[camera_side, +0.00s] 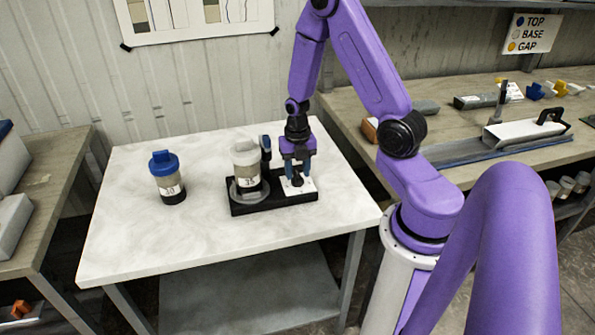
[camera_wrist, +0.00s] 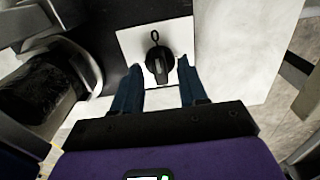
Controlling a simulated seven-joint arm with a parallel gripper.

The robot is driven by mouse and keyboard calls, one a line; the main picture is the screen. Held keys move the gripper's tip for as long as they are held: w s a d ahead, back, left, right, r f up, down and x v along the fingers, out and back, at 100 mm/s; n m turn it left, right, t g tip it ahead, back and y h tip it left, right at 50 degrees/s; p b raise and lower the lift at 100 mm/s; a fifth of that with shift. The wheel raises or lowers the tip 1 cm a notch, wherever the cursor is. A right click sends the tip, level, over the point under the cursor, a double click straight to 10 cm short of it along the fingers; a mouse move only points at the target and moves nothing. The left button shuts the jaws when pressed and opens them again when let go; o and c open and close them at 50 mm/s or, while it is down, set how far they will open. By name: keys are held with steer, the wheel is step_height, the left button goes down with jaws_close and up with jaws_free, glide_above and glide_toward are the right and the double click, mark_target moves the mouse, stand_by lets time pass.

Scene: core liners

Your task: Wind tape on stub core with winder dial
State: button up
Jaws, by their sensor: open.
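The winder (camera_side: 268,205) is a black base on the white table, with a white panel (camera_side: 309,187) at its right end. A black pointer dial (camera_wrist: 159,64) sits on that panel, with a small loop mark beyond it. The stub core (camera_side: 246,157), a pale-topped cylinder with a label and dark lower part, stands upright on the winder's round grey plate. My gripper (camera_side: 297,174) is over the dial, pointing down. In the wrist view its blue fingers stand open, one on each side of the dial, with gaps visible. Whether tape is on the core is unclear.
A blue-capped labelled cylinder (camera_side: 167,181) stands on the table left of the winder. A dark upright post (camera_side: 266,149) rises behind the core, close to my gripper. The bench at right holds a long tray (camera_side: 500,140) and small parts. The table's front is clear.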

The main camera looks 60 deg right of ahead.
steer(key=shift+f, duration=0.35)
jaws_close()
steer(key=shift+m, duration=0.3)
